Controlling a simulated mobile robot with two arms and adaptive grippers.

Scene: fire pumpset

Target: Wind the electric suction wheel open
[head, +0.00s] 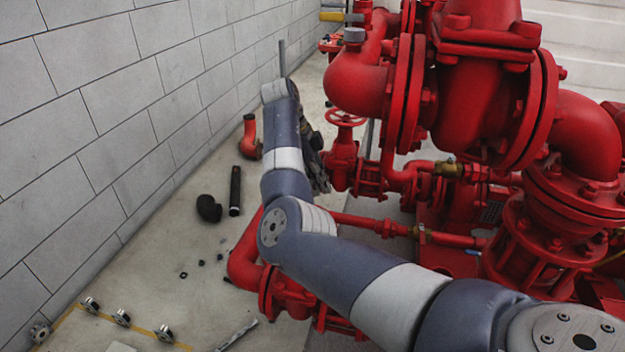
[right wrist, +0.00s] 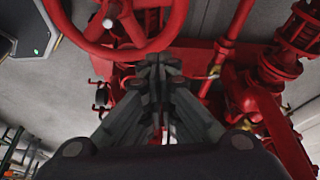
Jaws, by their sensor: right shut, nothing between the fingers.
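A red handwheel (head: 345,117) sits on top of a red valve left of the large pump pipes in the head view. No label shows whether it is the electric suction wheel. In the right wrist view, a red wheel rim (right wrist: 78,37) with spokes fills the upper left. My right gripper (head: 318,162) is dark and partly hidden behind my arm, just left of the valve. In the right wrist view, my right gripper (right wrist: 160,62) is shut and empty, its fingertips close to the rim's lower edge. I cannot tell whether they touch. My left gripper is not in view.
A grey block wall (head: 120,110) runs along the left. Large red flanged pipes (head: 475,90) crowd the right. A black pipe (head: 235,190), a black elbow (head: 208,208) and a red elbow (head: 250,138) lie on the floor. Small fittings lie nearer. Floor between wall and pipes is partly free.

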